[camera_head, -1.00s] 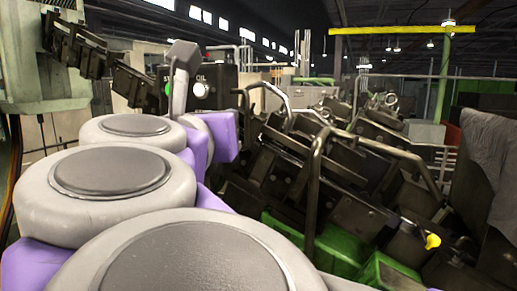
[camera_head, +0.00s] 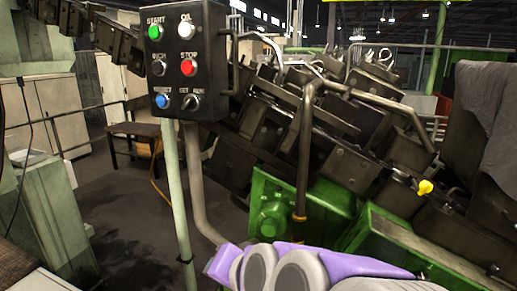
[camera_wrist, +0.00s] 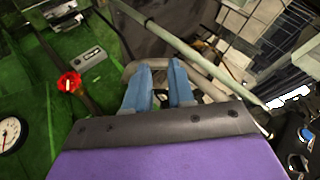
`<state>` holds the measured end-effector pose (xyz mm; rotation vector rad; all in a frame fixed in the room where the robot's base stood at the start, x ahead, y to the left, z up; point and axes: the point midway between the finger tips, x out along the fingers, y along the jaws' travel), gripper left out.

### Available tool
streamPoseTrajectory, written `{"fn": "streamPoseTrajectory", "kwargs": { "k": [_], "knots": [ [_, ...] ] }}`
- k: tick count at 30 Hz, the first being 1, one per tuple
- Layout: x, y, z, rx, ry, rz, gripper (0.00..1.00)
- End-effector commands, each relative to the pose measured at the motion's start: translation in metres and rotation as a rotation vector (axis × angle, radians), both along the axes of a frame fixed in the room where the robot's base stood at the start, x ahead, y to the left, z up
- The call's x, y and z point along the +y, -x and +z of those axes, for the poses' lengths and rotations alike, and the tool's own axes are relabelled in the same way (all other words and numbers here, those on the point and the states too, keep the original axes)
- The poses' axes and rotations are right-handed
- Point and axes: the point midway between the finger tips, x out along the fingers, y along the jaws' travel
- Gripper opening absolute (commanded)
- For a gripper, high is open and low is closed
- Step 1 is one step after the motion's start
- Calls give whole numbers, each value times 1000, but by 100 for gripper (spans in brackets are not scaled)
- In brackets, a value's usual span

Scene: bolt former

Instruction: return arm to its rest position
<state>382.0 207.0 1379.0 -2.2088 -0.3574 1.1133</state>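My arm (camera_head: 300,268), purple and grey, lies low at the bottom centre of the head view. My gripper does not show there. In the wrist view my gripper (camera_wrist: 161,70) has two blue fingers with a visible gap between them, and I see nothing held. A grey bent pipe (camera_wrist: 132,68) shows behind the fingertips; I cannot tell whether they touch it.
A black control box (camera_head: 187,60) with several buttons stands on a pole at left centre. A dark machine (camera_head: 340,120) with bent pipes and a green motor (camera_head: 285,215) fills the right.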

Motion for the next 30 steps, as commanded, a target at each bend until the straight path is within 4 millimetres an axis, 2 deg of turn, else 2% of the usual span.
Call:
{"fn": "streamPoseTrajectory", "kwargs": {
  "k": [1,5,6,9,12,15,19,22,30],
  "knots": [
    [-20,10,-28,48,81,17,23],
    [-70,49,-91,200,287,91,23],
    [-87,64,-109,257,344,115,23],
    [-126,103,-146,400,465,174,23],
    [-160,144,-171,539,552,228,23],
    [-185,178,-185,653,606,274,23],
    [-202,205,-192,740,637,308,23],
    [-206,212,-194,763,647,318,23],
    [-206,212,-193,764,648,320,23]
  ]
}}
